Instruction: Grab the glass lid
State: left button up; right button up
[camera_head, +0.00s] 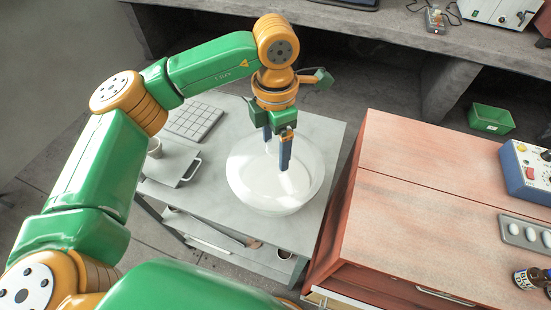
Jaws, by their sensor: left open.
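A round, pale, glossy glass lid (305,165) shows on the grey concrete bench top, on or over a white bowl-like body (262,205); I cannot make out the seam between them. My left gripper (276,158) points down over the middle of the lid. Its two blue fingers are apart, with a pale gap between them. The fingers hide part of the lid's centre, so a knob there and any contact cannot be told. My right gripper is not in view.
A keypad-like grey tray (195,121), a flat grey board with a handle (168,163) and a cup (154,148) lie left of the lid. A reddish cabinet (430,190) stands close on the right, carrying a blue control box (526,172) and small items.

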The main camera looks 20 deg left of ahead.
pick_arm(q)
grip_shut()
jog(key=shift+w, duration=0.1)
dwell(1.2)
